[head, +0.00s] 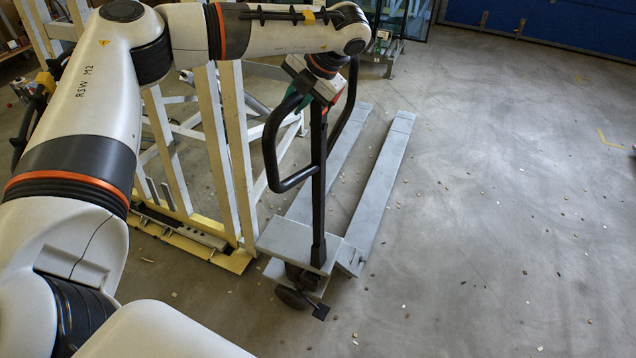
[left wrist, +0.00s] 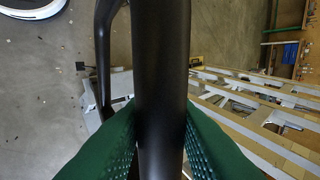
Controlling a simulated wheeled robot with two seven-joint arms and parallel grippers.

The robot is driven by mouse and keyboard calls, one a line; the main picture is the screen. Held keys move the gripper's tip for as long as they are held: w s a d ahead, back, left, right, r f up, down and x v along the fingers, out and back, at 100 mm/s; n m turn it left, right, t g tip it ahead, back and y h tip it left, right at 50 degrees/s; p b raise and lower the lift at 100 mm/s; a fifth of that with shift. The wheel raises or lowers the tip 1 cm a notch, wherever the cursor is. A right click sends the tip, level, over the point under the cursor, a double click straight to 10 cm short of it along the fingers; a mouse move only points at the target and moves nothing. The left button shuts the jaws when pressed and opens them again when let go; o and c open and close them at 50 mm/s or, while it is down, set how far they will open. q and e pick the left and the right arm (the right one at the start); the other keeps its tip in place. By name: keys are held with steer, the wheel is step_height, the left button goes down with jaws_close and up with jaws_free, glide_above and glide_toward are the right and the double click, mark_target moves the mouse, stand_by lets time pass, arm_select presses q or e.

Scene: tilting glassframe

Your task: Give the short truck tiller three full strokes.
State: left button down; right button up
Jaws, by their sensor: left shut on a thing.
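The short black truck tiller (head: 318,190) stands about upright at the near end of the grey pallet truck (head: 290,240), with its looped handle at the top. My left gripper (head: 322,92) is at the top of the handle, partly hidden by my wrist. In the left wrist view the green fingers (left wrist: 160,140) press on both sides of a black bar of the tiller (left wrist: 160,60). The left gripper is shut on it. My right gripper is in neither view.
The truck's two forks (head: 378,190) point away from me. A cream frame rack (head: 235,150) with a yellow base (head: 185,235) stands close on the left. The concrete floor (head: 490,200) to the right is open, with small scattered debris.

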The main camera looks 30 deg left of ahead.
arm_select(q)
steer(key=d+b, duration=0.2)
steer(key=d, duration=0.9)
steer(key=shift+d+f, duration=0.2)
steer(key=shift+f, duration=0.2)
steer(key=d+f+b, duration=0.1)
steer(key=d+f, duration=0.1)
steer(key=d, duration=0.9)
steer(key=shift+b, duration=0.4)
steer(key=d+f+b, duration=0.1)
steer(key=d+f, duration=0.2)
steer(key=d, duration=0.7)
steer(key=shift+d+f+b, duration=0.3)
